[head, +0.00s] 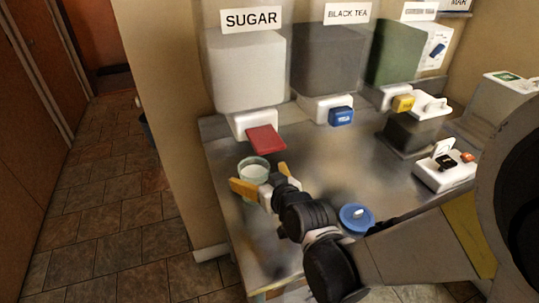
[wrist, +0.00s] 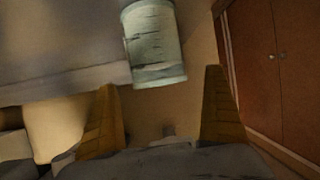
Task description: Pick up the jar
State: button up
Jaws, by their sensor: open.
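The jar (head: 254,165), pale greenish and glass-like with whitish contents, stands upright on the metal counter (head: 312,190) below the red-handled SUGAR dispenser. My gripper (head: 258,177) is open, with its yellow fingers spread at the near side of the jar. In the wrist view the jar (wrist: 154,42) appears at the top, just beyond the fingertips and in line with the gap between them. My gripper (wrist: 160,82) holds nothing there. The fingers partly hide the jar's lower part in the head view.
The SUGAR dispenser (head: 248,75) with its red tap handle (head: 266,139) overhangs just behind the jar. The BLACK TEA dispenser (head: 327,65) stands to its right. A round blue lid (head: 355,217) lies right of my gripper. A white device (head: 443,172) sits further right.

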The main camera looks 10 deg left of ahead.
aim_at(249, 166)
jog(key=b+x, duration=0.1)
jog(key=x, duration=0.3)
jog(key=shift+w+f+b, duration=0.2)
jog(key=shift+f+b, duration=0.05)
jog(key=shift+b, duration=0.15)
jog(key=shift+r, duration=0.1)
jog(key=shift+c, duration=0.3)
jog(key=c, duration=1.4)
jog(key=shift+c, duration=0.2)
jog(key=shift+r, duration=0.15)
